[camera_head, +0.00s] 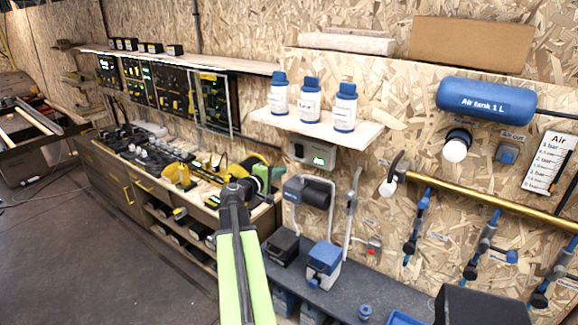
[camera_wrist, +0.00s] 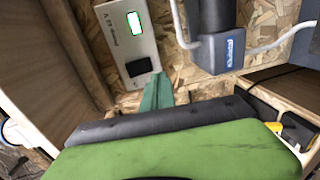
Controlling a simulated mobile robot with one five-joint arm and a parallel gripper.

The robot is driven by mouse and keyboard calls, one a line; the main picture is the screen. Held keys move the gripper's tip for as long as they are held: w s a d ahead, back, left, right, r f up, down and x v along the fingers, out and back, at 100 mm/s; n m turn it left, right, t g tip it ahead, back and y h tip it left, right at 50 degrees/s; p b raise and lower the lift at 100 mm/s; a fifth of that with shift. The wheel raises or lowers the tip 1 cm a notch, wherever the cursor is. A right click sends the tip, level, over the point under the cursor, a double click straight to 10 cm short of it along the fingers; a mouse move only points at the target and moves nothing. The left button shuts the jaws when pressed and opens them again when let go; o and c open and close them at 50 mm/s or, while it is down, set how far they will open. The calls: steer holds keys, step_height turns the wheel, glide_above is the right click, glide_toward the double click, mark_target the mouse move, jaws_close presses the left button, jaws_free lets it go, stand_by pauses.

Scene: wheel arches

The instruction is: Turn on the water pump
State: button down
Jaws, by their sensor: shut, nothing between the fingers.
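The control box (camera_head: 312,152) is a pale panel under the bottle shelf. In the wrist view the same control box (camera_wrist: 113,24) shows a lit green display (camera_wrist: 134,22) and a black rocker switch (camera_wrist: 139,67) with small lettering between them. The pump (camera_head: 308,192) is a dark unit with pale tubing, mounted below the box. The wrist view shows its blue-labelled body (camera_wrist: 218,50) right of the box. My gripper (camera_wrist: 158,90) is shut and empty, its green tips just below the switch; contact cannot be told. In the head view my gripper (camera_head: 237,187) is left of the pump.
A shelf (camera_head: 318,127) with white-and-blue bottles juts out above the box. Blue-topped units stand on the bench (camera_head: 345,295) below the pump. A brass pipe (camera_head: 480,204) with blue valves runs at right. A cluttered workbench (camera_head: 150,170) is at left; the floor there is clear.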

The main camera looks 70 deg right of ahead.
steer(key=a, duration=0.1)
steer(key=w+a, duration=0.1)
steer(key=a, duration=0.3)
steer(key=shift+w+a+f, duration=0.1)
steer(key=shift+w+f, duration=0.1)
steer(key=shift+f, duration=0.15)
